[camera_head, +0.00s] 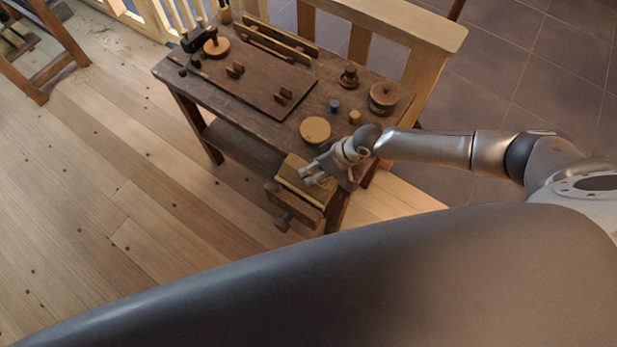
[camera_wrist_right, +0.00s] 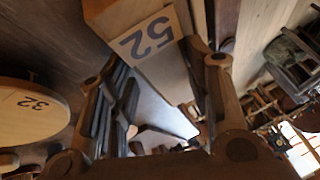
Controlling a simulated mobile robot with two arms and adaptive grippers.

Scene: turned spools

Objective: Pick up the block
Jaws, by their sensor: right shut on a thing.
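The block (camera_wrist_right: 130,14) is light brown wood with a pale label reading 52, at the top of the right wrist view. In the head view a light wooden piece, apparently this block (camera_head: 291,167), shows at the bench's front corner by the vise. My right gripper (camera_head: 308,176) reaches over it from the right. In the wrist view the right gripper's fingers (camera_wrist_right: 158,52) lie on either side of the block's labelled end and are shut on it. Whether the block is clear of the bench cannot be told. My left gripper is not in view.
The dark wooden bench (camera_head: 232,117) carries a pale round disc (camera_head: 315,130), a round lidded box (camera_head: 383,97), small turned pieces (camera_head: 348,77) and a dark board with handles. A wooden vise (camera_head: 294,207) juts from its front end. The plank floor at left is open.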

